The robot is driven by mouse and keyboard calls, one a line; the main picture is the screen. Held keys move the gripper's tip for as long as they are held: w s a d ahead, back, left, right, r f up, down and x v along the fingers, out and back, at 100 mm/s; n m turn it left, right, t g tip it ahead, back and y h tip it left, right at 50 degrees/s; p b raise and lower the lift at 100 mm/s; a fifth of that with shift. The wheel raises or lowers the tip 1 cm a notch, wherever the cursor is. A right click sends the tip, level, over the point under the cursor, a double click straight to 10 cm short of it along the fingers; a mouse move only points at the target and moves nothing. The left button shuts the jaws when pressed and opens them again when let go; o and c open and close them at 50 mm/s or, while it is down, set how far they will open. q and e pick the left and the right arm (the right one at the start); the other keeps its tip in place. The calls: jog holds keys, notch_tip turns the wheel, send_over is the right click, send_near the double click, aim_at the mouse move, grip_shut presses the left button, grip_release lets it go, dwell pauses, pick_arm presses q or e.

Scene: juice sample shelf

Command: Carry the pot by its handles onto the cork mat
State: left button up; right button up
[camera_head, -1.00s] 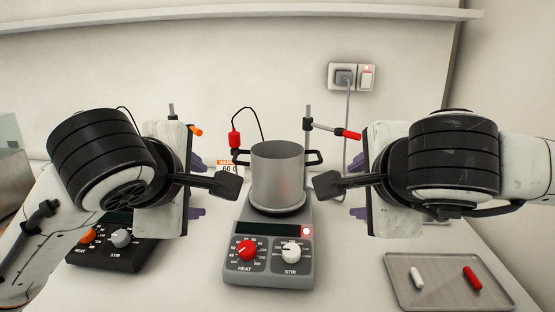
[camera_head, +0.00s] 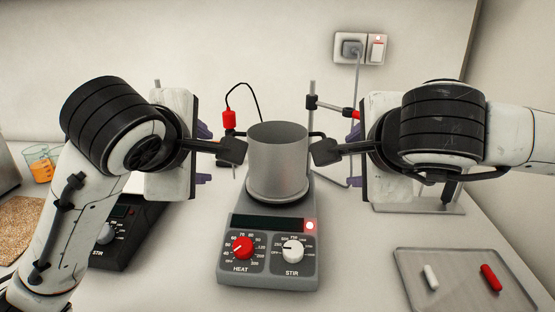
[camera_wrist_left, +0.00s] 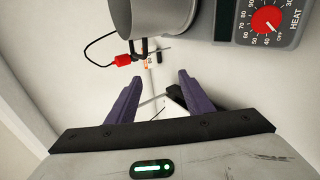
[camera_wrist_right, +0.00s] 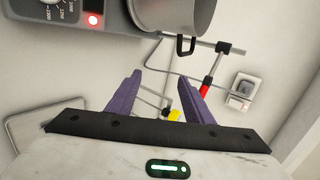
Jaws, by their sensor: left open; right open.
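The grey metal pot (camera_head: 277,152) stands upright on a grey heating stirrer (camera_head: 268,248) in the middle of the head view. Its black side handles are partly hidden there by dark parts of my arms. The left wrist view shows one handle (camera_wrist_left: 140,48) ahead of my open left gripper (camera_wrist_left: 160,82). The right wrist view shows the other handle (camera_wrist_right: 186,45) ahead of my open right gripper (camera_wrist_right: 161,80). Both grippers are empty, one on each side of the pot, apart from the handles. The cork mat (camera_head: 18,228) lies at the left edge, partly out of view.
A beaker of orange liquid (camera_head: 41,164) stands behind the mat. A second, black stirrer (camera_head: 128,235) is partly hidden under my left arm. A stand with a clamp (camera_head: 325,104) rises behind the pot. A metal tray (camera_head: 460,288) with two small bars lies front right.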

pick_arm(q)
jog(key=x, duration=1.2)
jog(key=shift+d+f, duration=0.35)
jog(key=shift+f, duration=0.2)
pick_arm(e)
jog(key=a+x, duration=0.1)
jog(key=x, duration=1.1)
jog(key=shift+a, duration=0.25)
jog(key=shift+w+f, duration=0.1)
jog(key=shift+w, duration=0.05)
